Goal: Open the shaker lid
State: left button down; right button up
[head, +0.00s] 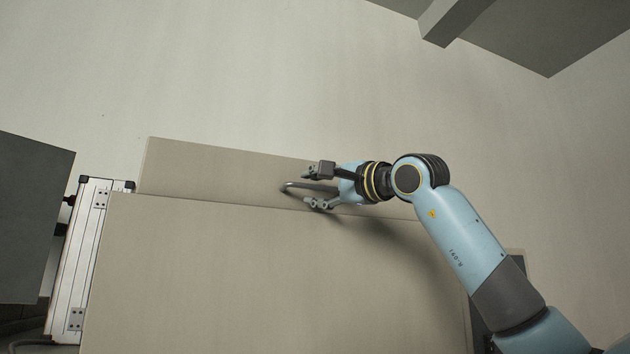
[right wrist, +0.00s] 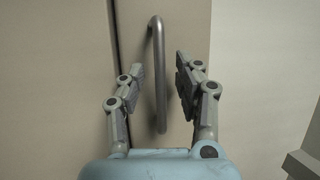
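The shaker is a large beige box with a broad panel (head: 270,280) and a narrower strip (head: 215,175) along its upper edge in the head view. A seam runs between them; I cannot tell for sure which part is the lid. A grey metal bar handle (head: 290,187) is fixed near the seam. My right gripper (head: 307,187) is open at the handle. In the right wrist view, the handle (right wrist: 158,90) stands between the spread fingers of the right gripper (right wrist: 160,66), with gaps on both sides. The left gripper is out of view.
A white hinged panel (head: 80,260) stands at the shaker's left side, and a dark grey block (head: 30,215) is farther left. Plain pale wall (head: 230,70) fills the upper area. A grey ledge (head: 450,20) is at the top right.

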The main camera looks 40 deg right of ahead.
jog(key=shift+w, duration=0.25)
grip_shut()
dwell(0.4)
